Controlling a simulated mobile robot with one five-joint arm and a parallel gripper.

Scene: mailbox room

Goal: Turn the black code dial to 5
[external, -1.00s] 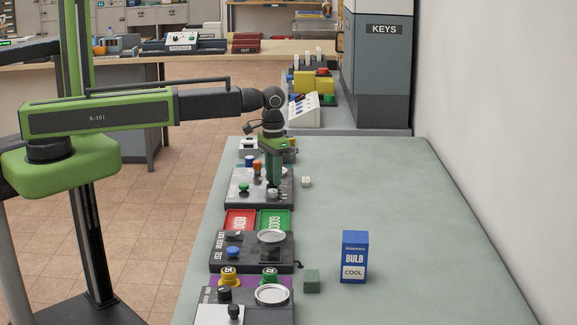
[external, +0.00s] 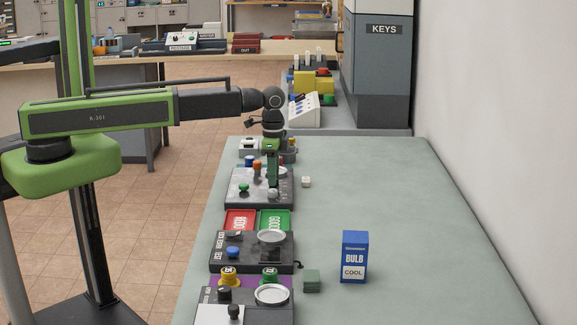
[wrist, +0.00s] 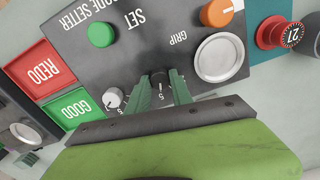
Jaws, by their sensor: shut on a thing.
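The grey code setter panel (wrist: 85,55) lies on the bench and also shows in the external view (external: 240,200). My gripper (wrist: 160,90) points down at it with green fingers. The fingers are shut on the black code dial (wrist: 159,78), one on each side. A small white mark, seemingly a 5, shows at the dial; its pointer is partly hidden and hard to read. A pale grey dial (wrist: 113,98) with a 5 near it stands just left of my fingers in the wrist view. In the external view my gripper hides the black dial.
A green SET button (wrist: 101,34), an orange GRIP knob (wrist: 218,12) and a silver disc (wrist: 220,55) sit on the panel. REDO (external: 239,219) and GOOD (external: 275,222) trays lie in front.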

